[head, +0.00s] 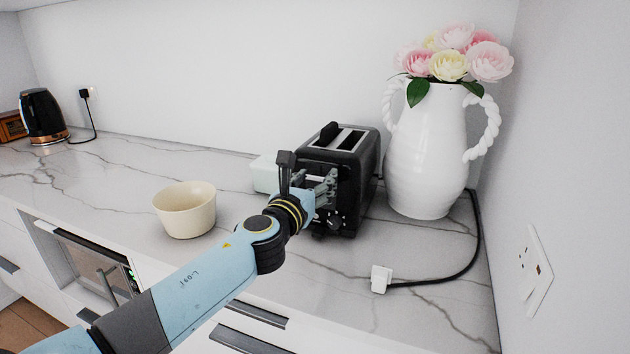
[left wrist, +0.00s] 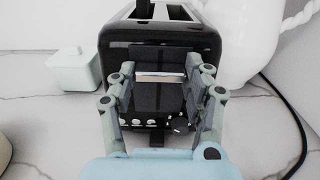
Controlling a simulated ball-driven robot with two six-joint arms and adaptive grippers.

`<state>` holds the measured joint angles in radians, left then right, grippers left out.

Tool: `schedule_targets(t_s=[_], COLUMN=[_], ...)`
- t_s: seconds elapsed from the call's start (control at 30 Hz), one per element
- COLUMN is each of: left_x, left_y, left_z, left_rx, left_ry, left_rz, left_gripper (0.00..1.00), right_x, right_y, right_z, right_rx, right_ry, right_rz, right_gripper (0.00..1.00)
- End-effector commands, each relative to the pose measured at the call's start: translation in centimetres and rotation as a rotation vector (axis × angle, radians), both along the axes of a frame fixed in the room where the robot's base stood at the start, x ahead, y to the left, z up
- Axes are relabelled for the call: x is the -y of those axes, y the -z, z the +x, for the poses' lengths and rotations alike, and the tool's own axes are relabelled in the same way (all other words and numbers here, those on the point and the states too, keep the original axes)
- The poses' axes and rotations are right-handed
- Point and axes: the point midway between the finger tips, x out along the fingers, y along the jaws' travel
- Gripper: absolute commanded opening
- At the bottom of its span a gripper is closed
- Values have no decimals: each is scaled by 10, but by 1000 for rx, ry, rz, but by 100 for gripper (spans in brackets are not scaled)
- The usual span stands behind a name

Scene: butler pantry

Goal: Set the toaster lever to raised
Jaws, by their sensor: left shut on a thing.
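The black toaster (head: 340,152) stands on the marble counter, its control face towards me. In the left wrist view the toaster (left wrist: 160,48) fills the middle, with a dial and several small buttons low on its face. The lever (left wrist: 160,78) shows as a dark block with a pale strip on top, between my fingers. My left gripper (head: 310,185) is at the front of the toaster, shut on the lever; its fingers also show in the left wrist view (left wrist: 162,82). The lever's exact height in its travel is hard to tell. My right gripper is not in view.
A white vase of flowers (head: 425,150) stands close right of the toaster. A cream bowl (head: 185,212) is to the left, and a pale box (head: 265,174) sits beside the toaster. A white plug (head: 381,279) lies on the counter in front. A black kettle (head: 42,115) is far left.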

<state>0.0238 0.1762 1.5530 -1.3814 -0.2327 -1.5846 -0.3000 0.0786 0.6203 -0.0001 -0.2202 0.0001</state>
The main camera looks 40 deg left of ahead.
Motion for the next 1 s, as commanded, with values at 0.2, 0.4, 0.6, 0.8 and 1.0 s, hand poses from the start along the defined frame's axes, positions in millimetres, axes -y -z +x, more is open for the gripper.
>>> schedule_targets(t_s=[0.2,0.4,0.6,0.8,1.0], left_x=[0,0,0,0,0], left_y=[-8,-25,-27,-27,-26], left_z=[0,0,0,1,0], left_rx=[0,0,2,4,2], left_ry=[0,0,0,0,0], left_rz=[0,0,0,0,0], left_gripper=[0,0,0,55,75], right_x=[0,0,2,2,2], right_y=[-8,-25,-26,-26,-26], right_z=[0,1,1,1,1], right_rx=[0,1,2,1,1], right_ry=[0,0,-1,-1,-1], right_rz=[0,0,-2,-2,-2], right_gripper=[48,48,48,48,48])
